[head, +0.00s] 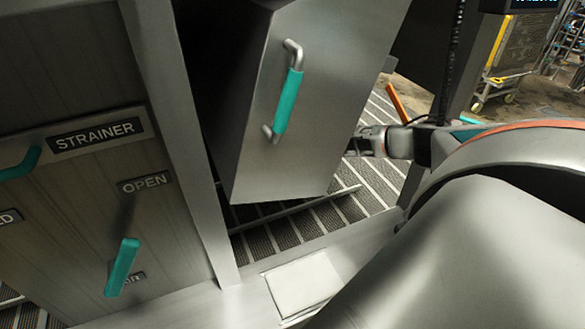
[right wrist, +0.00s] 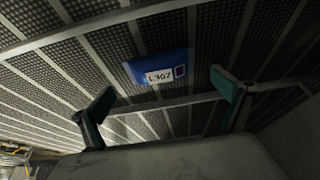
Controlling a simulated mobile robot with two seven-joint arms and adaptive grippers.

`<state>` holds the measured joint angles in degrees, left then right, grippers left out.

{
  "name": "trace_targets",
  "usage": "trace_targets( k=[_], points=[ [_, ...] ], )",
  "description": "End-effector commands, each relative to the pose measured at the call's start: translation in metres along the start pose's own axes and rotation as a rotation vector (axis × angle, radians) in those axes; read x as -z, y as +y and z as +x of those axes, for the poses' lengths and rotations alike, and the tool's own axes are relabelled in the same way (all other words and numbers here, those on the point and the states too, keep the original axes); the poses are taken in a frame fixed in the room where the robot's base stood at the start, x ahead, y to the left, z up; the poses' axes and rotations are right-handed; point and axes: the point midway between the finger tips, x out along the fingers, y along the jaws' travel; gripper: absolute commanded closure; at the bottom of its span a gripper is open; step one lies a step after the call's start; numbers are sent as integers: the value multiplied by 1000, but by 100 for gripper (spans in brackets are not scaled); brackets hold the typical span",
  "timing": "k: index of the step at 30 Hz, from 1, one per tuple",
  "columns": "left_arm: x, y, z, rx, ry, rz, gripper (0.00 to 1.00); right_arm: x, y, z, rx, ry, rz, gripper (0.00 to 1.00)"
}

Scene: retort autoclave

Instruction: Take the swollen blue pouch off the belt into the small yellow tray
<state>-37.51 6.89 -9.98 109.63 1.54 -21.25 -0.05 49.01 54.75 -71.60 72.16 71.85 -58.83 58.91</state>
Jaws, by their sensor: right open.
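The blue pouch (right wrist: 157,70) lies on the dark slatted belt (right wrist: 60,68) in the right wrist view, with a white label reading L307. Whether it is swollen is hard to tell. My right gripper (right wrist: 166,93) is open, its two teal-padded fingers apart with the pouch beyond and between them, not touching it. In the head view the right wrist shows beside the steel door's edge; its fingertips are hidden behind the door. The belt (head: 385,118) also shows there, but the pouch does not. The small yellow tray and my left gripper are not in view.
A steel door (head: 240,150) with a teal handle (head: 287,100) stands in front of the belt, close to my right wrist. A panel (head: 75,220) marked STRAINER and OPEN fills the left. A pale plate (head: 303,286) lies on the sill.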

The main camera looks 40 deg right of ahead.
Motion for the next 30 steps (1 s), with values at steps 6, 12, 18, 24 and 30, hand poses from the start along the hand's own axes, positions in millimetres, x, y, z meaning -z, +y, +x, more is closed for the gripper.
trace_targets(
  k=[6,12,18,24,30],
  points=[
    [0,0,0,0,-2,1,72,-7,-2,30,0,-2,2,0],
    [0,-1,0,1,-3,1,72,-7,-1,40,-1,0,1,0],
    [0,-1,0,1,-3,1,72,-7,-2,40,0,0,1,0],
    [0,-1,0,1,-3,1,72,-7,-1,40,0,0,1,40],
    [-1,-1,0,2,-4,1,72,-6,-1,39,0,1,1,40]
  ],
)
